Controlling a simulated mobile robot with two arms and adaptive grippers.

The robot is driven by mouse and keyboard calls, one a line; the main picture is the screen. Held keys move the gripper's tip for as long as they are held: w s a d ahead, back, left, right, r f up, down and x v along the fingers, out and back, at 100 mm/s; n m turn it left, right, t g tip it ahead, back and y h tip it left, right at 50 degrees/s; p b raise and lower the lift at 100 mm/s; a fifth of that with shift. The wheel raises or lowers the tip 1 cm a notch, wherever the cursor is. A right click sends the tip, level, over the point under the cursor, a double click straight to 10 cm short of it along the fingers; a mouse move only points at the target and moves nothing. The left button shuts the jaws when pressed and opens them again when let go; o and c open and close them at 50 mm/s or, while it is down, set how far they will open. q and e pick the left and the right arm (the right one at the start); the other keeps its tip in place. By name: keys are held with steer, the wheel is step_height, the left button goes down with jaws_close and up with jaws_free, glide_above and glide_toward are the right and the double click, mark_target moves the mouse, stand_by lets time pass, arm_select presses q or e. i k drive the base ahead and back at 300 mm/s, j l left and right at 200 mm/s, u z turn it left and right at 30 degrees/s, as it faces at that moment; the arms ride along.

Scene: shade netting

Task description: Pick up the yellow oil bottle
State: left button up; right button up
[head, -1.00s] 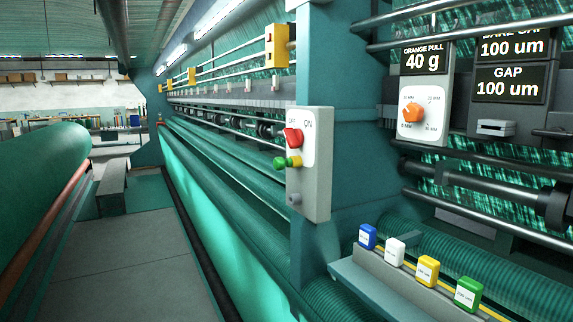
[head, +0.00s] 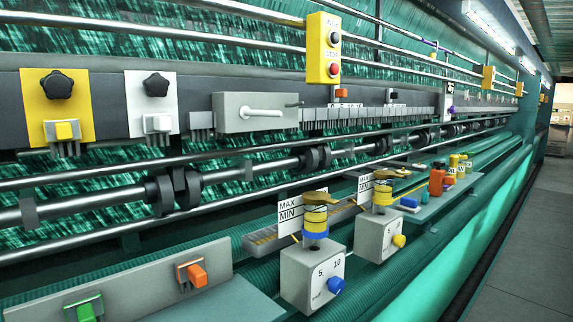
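A small yellow bottle-like item (head: 453,164) stands upright toward the far end of a grey-green shelf along the machine, right of centre in the head view. It looks like the yellow oil bottle, but it is too small to be sure. An orange bottle (head: 437,181) with a dark top stands in front of it, to its left. Neither of my grippers is in view.
Two grey boxes, a nearer one (head: 311,277) and a farther one (head: 379,236), stand left of the shelf (head: 440,203) with yellow-banded cylinders on top. Rollers and bars run along the machine. A clear grey aisle (head: 525,265) lies at the right.

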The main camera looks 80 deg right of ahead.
mark_target(454, 159)
steer(key=z, duration=3.8)
